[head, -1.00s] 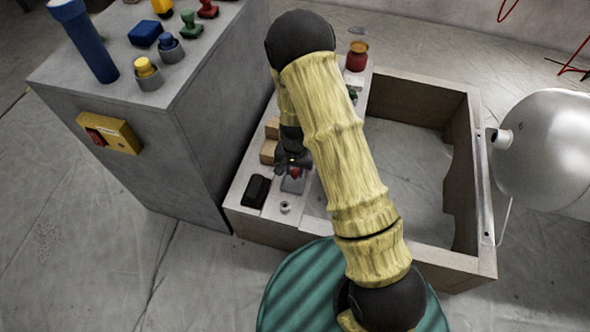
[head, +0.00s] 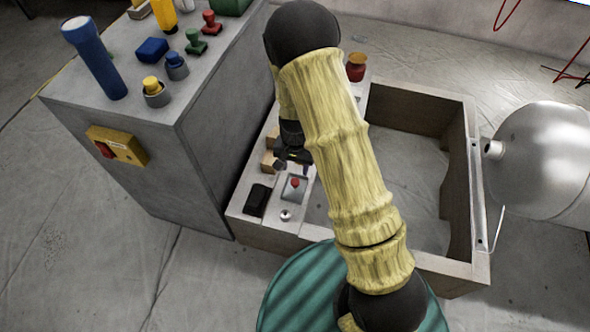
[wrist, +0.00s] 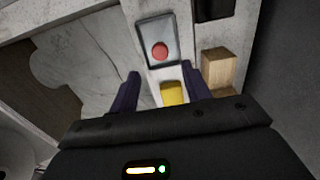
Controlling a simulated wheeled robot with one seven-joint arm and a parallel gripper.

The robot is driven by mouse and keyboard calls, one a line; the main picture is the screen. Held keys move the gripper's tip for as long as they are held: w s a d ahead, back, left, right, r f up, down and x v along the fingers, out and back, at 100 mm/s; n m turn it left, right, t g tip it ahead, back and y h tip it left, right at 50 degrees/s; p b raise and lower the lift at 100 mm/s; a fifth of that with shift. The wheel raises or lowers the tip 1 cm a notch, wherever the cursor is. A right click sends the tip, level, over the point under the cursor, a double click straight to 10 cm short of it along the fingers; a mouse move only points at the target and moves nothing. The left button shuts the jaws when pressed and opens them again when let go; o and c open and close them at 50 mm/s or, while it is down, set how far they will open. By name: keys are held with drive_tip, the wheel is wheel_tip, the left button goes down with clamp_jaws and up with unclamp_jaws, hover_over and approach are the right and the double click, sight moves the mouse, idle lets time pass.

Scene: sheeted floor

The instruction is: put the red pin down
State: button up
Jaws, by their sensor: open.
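The red pin (head: 295,183) sits on a small grey square tray (head: 291,194) on the bench's near left ledge. In the wrist view the round red top of the pin (wrist: 160,51) shows within the grey tray (wrist: 148,29), just beyond my fingertips. My gripper (head: 292,165) is above and behind the pin, apart from it. In the wrist view my gripper (wrist: 160,73) has its two dark fingers spread with nothing held between them. Whether the pin stands in a hole cannot be told.
A black box (head: 257,199) and a small metal knob (head: 285,215) lie near the tray. Wooden blocks (head: 269,161) stand behind, and a yellow piece (wrist: 173,93) shows between my fingers. A grey cabinet (head: 190,150) rises at left; a silver tank (head: 545,160) is at right.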

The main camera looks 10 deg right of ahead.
wheel_tip(320, 180, up, 4)
drive_tip(key=shift+r+p, duration=0.2)
drive_tip(key=shift+p, duration=0.45)
drive_tip(key=s+d+r+n+t, duration=0.1)
drive_tip(key=s+d+r, duration=0.3)
drive_tip(key=r, duration=0.5)
drive_tip(key=s+d+r+n+t, duration=0.1)
drive_tip(key=s+d+r+n, duration=0.2)
drive_tip(key=s+r, duration=0.6)
drive_tip(key=shift+s+d+r+t, duration=0.15)
drive_tip(key=shift+d+r+t, duration=0.15)
drive_tip(key=shift+d, duration=0.8)
drive_tip(key=w+p+v, duration=0.2)
drive_tip(key=p+v, duration=1)
drive_tip(key=p, duration=0.1)
drive_tip(key=w+r+p+v, duration=0.1)
drive_tip(key=w+p+v, duration=0.2)
drive_tip(key=p+v, duration=1)
drive_tip(key=w+r+p+v, duration=0.1)
drive_tip(key=w+p+v, duration=0.2)
drive_tip(key=p+v, duration=1)
drive_tip(key=shift+w, duration=0.25)
drive_tip(key=shift+f, duration=0.1)
